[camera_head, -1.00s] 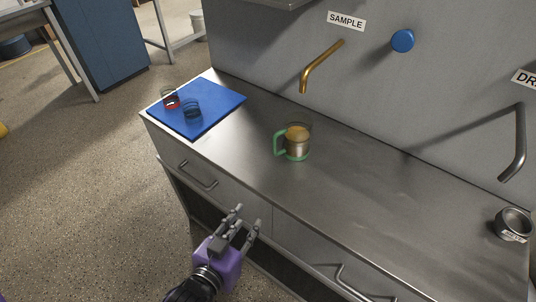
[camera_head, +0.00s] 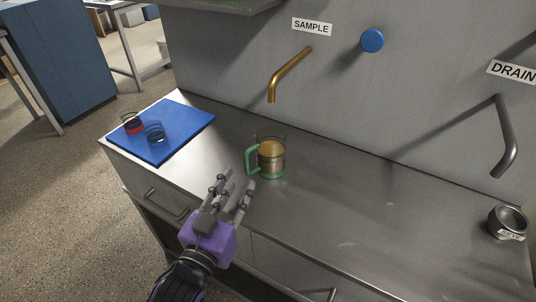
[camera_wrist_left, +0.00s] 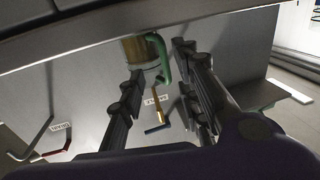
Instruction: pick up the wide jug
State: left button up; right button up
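The wide jug (camera_head: 271,157) is a clear vessel with a green handle and base and a tan content. It stands upright on the steel counter, below the brass spout. In the left wrist view the jug (camera_wrist_left: 136,50) shows with its green handle (camera_wrist_left: 159,57) between my fingers' lines of sight, beyond the tips. My left gripper (camera_head: 232,188) is open and empty, just to the front left of the jug, its fingertips close to the handle. I cannot tell whether they touch it. My right gripper is not in view.
A blue mat (camera_head: 183,128) with a red-filled glass (camera_head: 132,125) and a dark glass (camera_head: 154,133) lies on the counter's left end. A brass spout (camera_head: 287,75) hangs behind the jug. A steel cup (camera_head: 507,222) stands at the far right. The counter's middle right is clear.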

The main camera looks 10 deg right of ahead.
aim_at(247, 169)
pick_arm(q)
jog(key=x, duration=0.5)
jog(key=shift+w+a+f, duration=0.2)
jog(key=shift+f, duration=0.2)
grip_shut()
jog(key=shift+r, duration=0.1)
